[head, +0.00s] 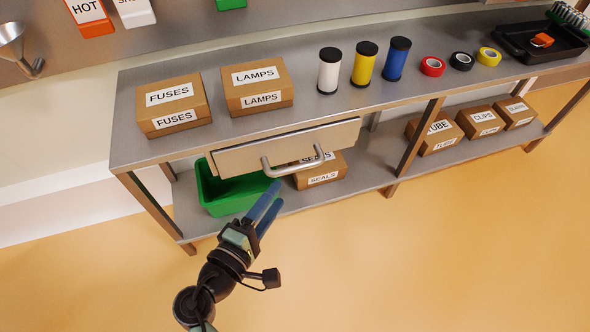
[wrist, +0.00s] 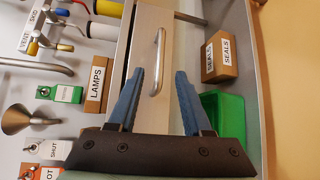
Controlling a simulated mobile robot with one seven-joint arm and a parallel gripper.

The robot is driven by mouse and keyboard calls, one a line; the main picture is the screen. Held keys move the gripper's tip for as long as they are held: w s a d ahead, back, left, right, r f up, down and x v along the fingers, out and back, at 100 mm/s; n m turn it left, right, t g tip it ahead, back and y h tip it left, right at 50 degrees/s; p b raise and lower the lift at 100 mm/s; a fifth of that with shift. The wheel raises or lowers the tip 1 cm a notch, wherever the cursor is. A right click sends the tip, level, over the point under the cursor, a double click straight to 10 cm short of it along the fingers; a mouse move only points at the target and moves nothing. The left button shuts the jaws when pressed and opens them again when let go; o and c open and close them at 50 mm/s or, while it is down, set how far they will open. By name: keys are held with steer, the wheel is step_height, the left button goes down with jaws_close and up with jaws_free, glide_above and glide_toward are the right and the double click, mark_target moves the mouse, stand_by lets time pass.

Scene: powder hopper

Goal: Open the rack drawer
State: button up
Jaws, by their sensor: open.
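The rack drawer (head: 285,148) has a pale front and sits under the top shelf of the metal rack. In the head view it stands a little out from under the shelf edge. Its curved metal handle (head: 293,163) is on the front; the handle also shows in the wrist view (wrist: 158,62), ahead of the fingertips. My gripper (head: 272,205) is open and empty, with two blue fingers, in front of and below the handle in the head view. In the wrist view the gripper (wrist: 158,75) has the handle between the lines of its fingers. I see no contact with the handle.
A green bin (head: 232,192) and a SEALS box (head: 320,172) stand on the lower shelf below the drawer. FUSES (head: 172,104) and LAMPS (head: 257,85) boxes stand on the top shelf (head: 300,113). The orange floor (head: 400,260) before the rack is clear.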

mark_target(296, 166)
steer(key=b+x, duration=0.3)
steer(key=x, duration=0.7)
steer(key=shift+w+b, duration=0.1)
steer(key=shift+b, duration=0.2)
jaws_close()
steer(key=shift+a, duration=0.1)
stand_by(0.8)
